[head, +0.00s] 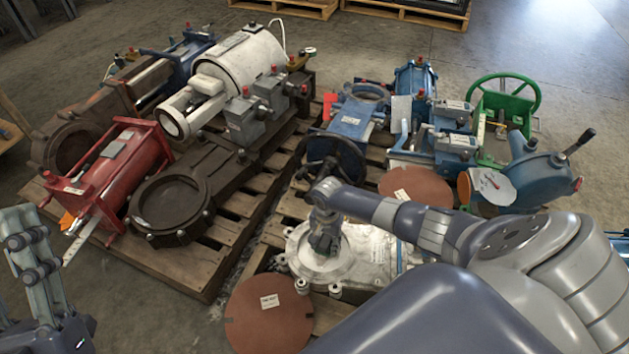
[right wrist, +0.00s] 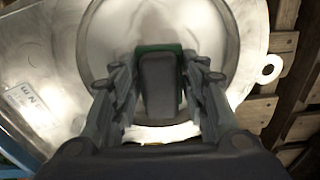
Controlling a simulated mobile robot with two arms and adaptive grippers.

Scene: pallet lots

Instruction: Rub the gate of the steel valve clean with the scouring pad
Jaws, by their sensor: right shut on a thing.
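The steel valve (head: 376,262) lies flat on the front of the right pallet, pale and silvery. Its round gate (head: 309,262) is partly covered by my right gripper (head: 325,240). In the right wrist view the gate (right wrist: 115,35) fills the upper middle, with grey, smudgy shading. My right gripper (right wrist: 160,70) is shut on the scouring pad (right wrist: 160,88), a dark grey block with a green edge. The pad is over the gate; I cannot tell whether it touches. My left gripper (head: 45,265) is at the lower left, away from the valve; its jaw opening is unclear.
A brown disc (head: 268,315) lies in front of the valve and another (head: 415,187) behind it. A dark handwheel (head: 335,158) and blue valves (head: 355,112) stand close behind. The left pallet (head: 205,255) carries a red actuator (head: 120,170) and dark valves.

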